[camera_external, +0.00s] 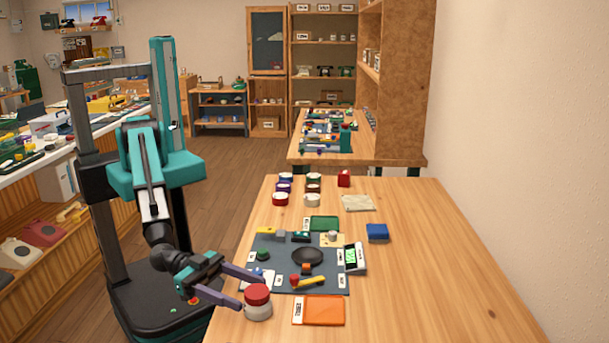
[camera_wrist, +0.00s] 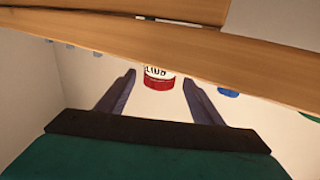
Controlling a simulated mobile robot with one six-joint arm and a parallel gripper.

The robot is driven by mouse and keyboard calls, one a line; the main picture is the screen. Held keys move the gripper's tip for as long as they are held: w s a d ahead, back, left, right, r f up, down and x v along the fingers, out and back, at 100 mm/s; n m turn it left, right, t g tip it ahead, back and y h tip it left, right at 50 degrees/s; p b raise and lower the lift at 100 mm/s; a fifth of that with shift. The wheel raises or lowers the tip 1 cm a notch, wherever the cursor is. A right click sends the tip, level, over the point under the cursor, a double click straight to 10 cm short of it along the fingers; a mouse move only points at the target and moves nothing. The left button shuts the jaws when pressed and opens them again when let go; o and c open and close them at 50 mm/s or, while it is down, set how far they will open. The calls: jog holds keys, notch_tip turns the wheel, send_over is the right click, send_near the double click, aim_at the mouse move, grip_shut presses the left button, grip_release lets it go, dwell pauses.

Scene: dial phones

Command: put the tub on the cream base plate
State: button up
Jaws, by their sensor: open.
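The tub (camera_external: 258,309) is a short white round tub with a red lid, upright at the near left edge of the wooden table. In the wrist view the tub (camera_wrist: 158,79) shows its red part and a white band with dark lettering. My gripper (camera_external: 251,291) is open, its two fingers reaching toward the tub; in the wrist view the tub stands between the fingertips (camera_wrist: 158,82), with a gap on each side. A small cream square plate (camera_external: 340,243), which looks like the cream base plate, lies at the dark mat's far right corner with a small grey round thing on it.
The dark mat (camera_external: 275,248) holds a black round dish (camera_external: 308,257), a yellow-handled tool (camera_external: 308,282) and small parts. An orange plate (camera_external: 320,311) lies right of the tub. A grey device (camera_external: 354,258) and blue box (camera_external: 377,232) stand farther right. The table's right side is clear.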

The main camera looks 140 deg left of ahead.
jog(key=b+v, duration=0.1)
jog(key=v, duration=1)
jog(key=shift+s, duration=0.25)
jog(key=shift+o, duration=0.4)
dwell(0.3)
